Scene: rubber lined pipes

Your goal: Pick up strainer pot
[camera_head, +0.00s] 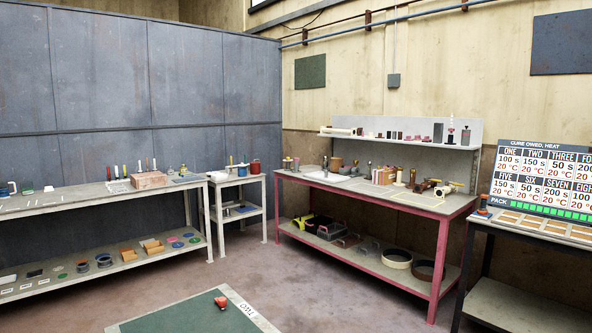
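I cannot tell for certain which thing is the strainer pot, as the things on the benches are small and far off. A red pot-like container (255,166) stands on the small white table (238,179) in the corner. A brown cylinder (336,163) stands behind the sink on the red-framed bench (439,208). Neither gripper is in view.
A long grey bench (110,198) with tools runs along the left wall. A dark-framed table (535,230) with a cure board (540,181) stands at the right. A green surface (185,318) bearing a small red object (221,302) is at front. Bare floor (330,295) lies between.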

